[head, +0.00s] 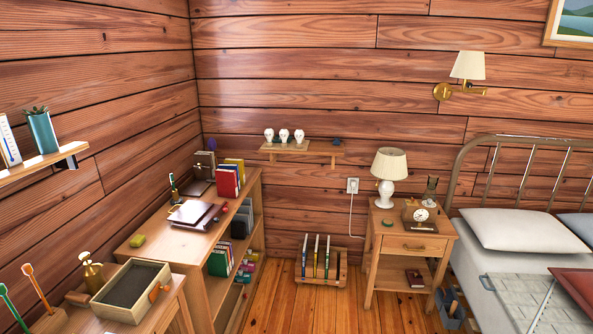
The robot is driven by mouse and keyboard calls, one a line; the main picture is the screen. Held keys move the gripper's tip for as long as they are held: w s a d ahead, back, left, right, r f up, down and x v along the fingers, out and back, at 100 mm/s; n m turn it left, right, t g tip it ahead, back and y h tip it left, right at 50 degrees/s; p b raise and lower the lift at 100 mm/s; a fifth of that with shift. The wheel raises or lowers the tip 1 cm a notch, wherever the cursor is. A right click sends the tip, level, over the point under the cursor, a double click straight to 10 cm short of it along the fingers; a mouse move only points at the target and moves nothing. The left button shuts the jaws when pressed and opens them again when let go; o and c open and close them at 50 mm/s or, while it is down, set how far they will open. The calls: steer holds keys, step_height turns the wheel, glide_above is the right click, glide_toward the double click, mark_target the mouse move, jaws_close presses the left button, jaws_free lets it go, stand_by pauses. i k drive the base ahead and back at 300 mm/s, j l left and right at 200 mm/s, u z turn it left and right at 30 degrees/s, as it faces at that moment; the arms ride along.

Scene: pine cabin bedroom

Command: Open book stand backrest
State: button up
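A low, flat brown piece (190,213) with pale edges lies on top of the wooden bookcase, near its middle. It looks like a book stand folded flat, but it is too small to be sure. Its hinge and the edge of any backrest cannot be made out. Behind it, nearer the corner, a dark flat item (196,188) lies beside upright books; I cannot tell what it is. My gripper is not in view.
The bookcase top (150,256) also holds a yellow-green block (137,241) and upright red books (228,181). At front left, an open box (158,308) stands on a wooden surface. A nightstand (383,268) and bed (470,260) are at right. Floor between is partly clear.

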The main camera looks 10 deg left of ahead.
mark_target(190, 212)
steer(key=i+u, duration=0.3)
steer(key=i, duration=0.15)
steer(key=i+l+u, duration=0.1)
steer(key=i+u, duration=0.25)
steer(key=i+l+u, duration=0.3)
steer(key=i, duration=0.2)
steer(key=i+l+u, duration=0.5)
steer(key=i+u, duration=0.15)
steer(key=u, duration=0.2)
steer(key=i+l+u, duration=0.25)
steer(key=u, duration=0.25)
steer(key=i+l+u, duration=0.2)
steer(key=l+u, duration=0.25)
steer(key=i+l+u, duration=0.15)
steer(key=l+u, duration=1.1)
steer(key=l, duration=0.15)
steer(key=l+u, duration=0.25)
steer(key=l, duration=0.2)
steer(key=i, duration=0.05)
